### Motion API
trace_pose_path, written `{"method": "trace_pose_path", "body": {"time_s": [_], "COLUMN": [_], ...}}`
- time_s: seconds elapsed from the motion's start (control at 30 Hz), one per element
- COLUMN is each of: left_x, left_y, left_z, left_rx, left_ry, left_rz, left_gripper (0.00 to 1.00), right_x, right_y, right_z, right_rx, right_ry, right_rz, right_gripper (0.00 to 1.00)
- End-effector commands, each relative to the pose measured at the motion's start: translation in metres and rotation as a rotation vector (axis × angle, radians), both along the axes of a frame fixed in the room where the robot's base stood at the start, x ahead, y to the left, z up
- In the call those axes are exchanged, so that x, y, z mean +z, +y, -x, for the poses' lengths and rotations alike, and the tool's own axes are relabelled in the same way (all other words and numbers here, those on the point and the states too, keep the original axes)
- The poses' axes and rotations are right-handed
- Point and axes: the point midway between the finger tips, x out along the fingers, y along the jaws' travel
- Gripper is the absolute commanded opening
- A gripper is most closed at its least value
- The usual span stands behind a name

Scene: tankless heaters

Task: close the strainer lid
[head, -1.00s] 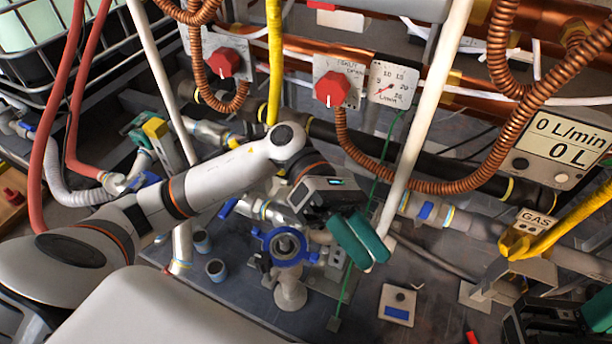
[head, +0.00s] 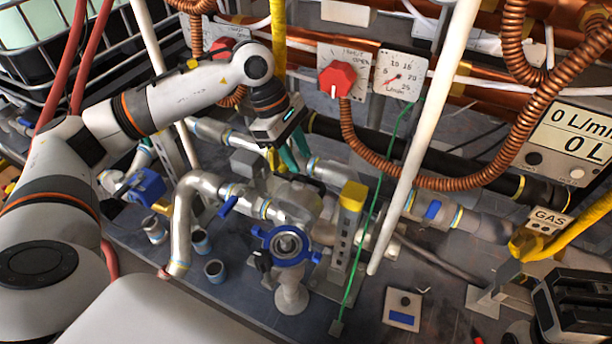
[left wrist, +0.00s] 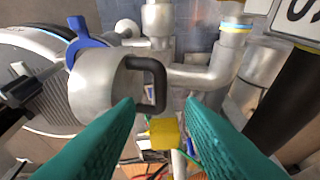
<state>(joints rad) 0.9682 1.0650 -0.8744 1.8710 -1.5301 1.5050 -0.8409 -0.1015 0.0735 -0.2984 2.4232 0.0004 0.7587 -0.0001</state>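The strainer (head: 290,292) stands upright in the head view, with a blue ring (head: 268,242) around its round top and a dark centre inside. In the left wrist view, a grey round metal part with a black handle (left wrist: 157,84), apparently the lid (left wrist: 100,84), stands close ahead, beside a blue clamp (left wrist: 86,40). My left gripper (head: 288,157) is above and behind the strainer in the head view. Its teal fingers (left wrist: 165,128) are apart and empty, with the handle just beyond them. My right gripper (head: 575,308) is at the lower right; its fingers are not clearly visible.
Pipes cross behind the strainer. A post with a yellow top (head: 352,196) stands just right of it, and a white pole (head: 420,140) rises farther right. A red valve knob (head: 337,78) and a flow gauge (head: 400,76) are behind.

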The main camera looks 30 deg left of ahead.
Motion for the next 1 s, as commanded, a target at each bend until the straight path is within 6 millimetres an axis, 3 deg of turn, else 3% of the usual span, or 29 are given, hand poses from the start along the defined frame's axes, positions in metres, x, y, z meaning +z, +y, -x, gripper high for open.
{"method": "trace_pose_path", "body": {"time_s": [0.03,0.23,0.67,0.9,1.0], "left_x": [-0.013,-0.038,-0.047,-0.046,-0.046], "left_y": [-0.004,-0.015,-0.020,-0.020,-0.020], "left_z": [0.000,-0.002,-0.003,-0.003,-0.003], "left_rx": [-0.002,-0.001,0.000,0.000,0.000], "left_ry": [0.001,0.000,0.000,0.000,0.000], "left_rz": [0.001,0.001,0.002,0.002,0.002], "left_gripper": [0.35,0.35,0.35,0.00,0.00], "right_x": [-0.002,0.005,0.009,0.009,0.009], "right_y": [0.000,0.002,0.002,0.002,0.002], "right_z": [0.000,0.000,0.000,0.000,0.000], "right_rx": [0.000,-0.002,-0.002,-0.002,-0.002], "right_ry": [-0.015,-0.050,-0.061,-0.063,-0.063], "right_rz": [0.002,0.006,0.008,0.009,0.009], "right_gripper": [0.00,0.00,0.00,0.00,0.00]}}
